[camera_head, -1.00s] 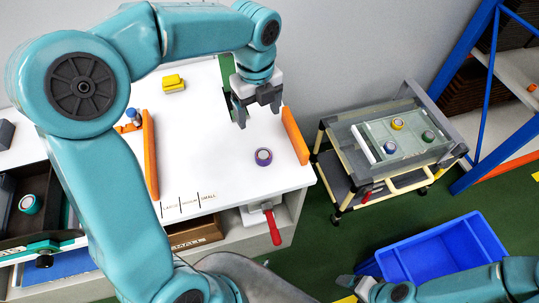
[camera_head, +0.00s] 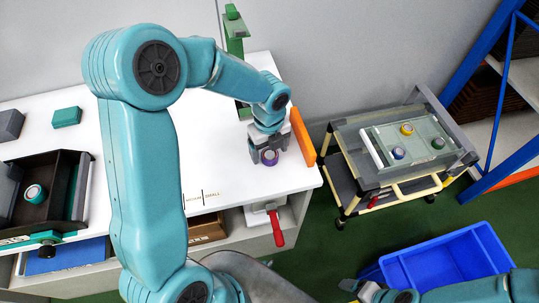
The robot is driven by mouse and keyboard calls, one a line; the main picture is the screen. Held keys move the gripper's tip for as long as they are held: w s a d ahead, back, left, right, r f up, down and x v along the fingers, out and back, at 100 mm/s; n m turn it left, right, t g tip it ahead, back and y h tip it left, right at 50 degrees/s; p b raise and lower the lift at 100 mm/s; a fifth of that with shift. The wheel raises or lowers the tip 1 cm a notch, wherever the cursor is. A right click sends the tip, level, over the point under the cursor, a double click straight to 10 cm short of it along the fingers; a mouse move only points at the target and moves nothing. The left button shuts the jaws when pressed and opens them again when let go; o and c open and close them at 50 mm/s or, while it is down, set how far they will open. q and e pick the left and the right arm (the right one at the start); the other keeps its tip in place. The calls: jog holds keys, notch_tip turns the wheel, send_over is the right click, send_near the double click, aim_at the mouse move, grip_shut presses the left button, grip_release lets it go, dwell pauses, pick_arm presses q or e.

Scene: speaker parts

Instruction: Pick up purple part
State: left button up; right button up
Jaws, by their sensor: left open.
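The purple part (camera_head: 270,158) is a small round piece with a pale top, on the white table (camera_head: 225,177) near its right end. My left gripper (camera_head: 268,155) points down over the purple part, with its grey fingers around or just beside it. The gripper is open; I cannot tell whether a finger touches the part. My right gripper (camera_head: 364,290) shows only in part at the bottom edge, by the blue bin, and its jaws are unclear.
An orange bar (camera_head: 303,137) stands right of the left gripper. A cart (camera_head: 390,150) with several round parts stands to the right. A blue bin (camera_head: 445,258) is on the floor. A black tray (camera_head: 45,190) holds a teal part at left. A red handle (camera_head: 277,228) juts from the table front.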

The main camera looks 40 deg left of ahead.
pick_arm(q)
jog(key=shift+w+f, duration=0.15)
jog(key=shift+f, duration=0.7)
jog(key=c, duration=1.3)
jog(key=shift+c, duration=0.2)
